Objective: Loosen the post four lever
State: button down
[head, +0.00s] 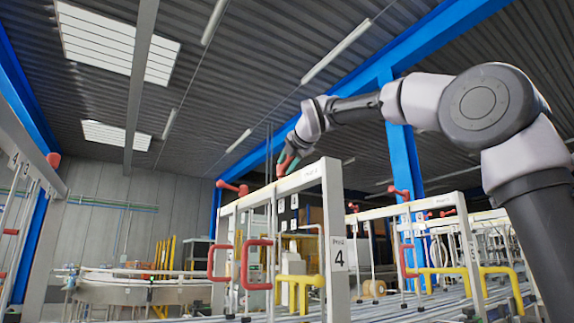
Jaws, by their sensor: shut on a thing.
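A white frame (338,220) with a post marked "Post 4" stands right of centre. A red lever (289,166) sits on top of its beam, towards the near end. My gripper (283,160) comes down from above and is shut on this lever. The fingertips are small in the picture and partly merge with the lever. A second red lever (232,187) sits free at the far left end of the same beam.
Red handles (257,264) hang below on the frame, with yellow bars (300,283) beside them. More white frames with red levers (399,193) stand to the right. A rounded conveyor (125,288) is at the back left. The space above the beam is open.

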jog(key=shift+a+f+m+h, duration=0.2)
jog(key=shift+f+m+h, duration=0.05)
jog(key=shift+m+h, duration=0.15)
dwell(0.5)
jog(key=c, duration=0.8)
grip_release()
jog(key=shift+o, duration=0.2)
jog(key=shift+r, duration=0.1)
jog(key=shift+s, duration=0.1)
jog(key=shift+s+d+r, duration=0.1)
jog(key=shift+s+r, duration=0.05)
jog(key=shift+s, duration=0.05)
jog(key=v, duration=1)
jog(key=shift+s+f, duration=0.2)
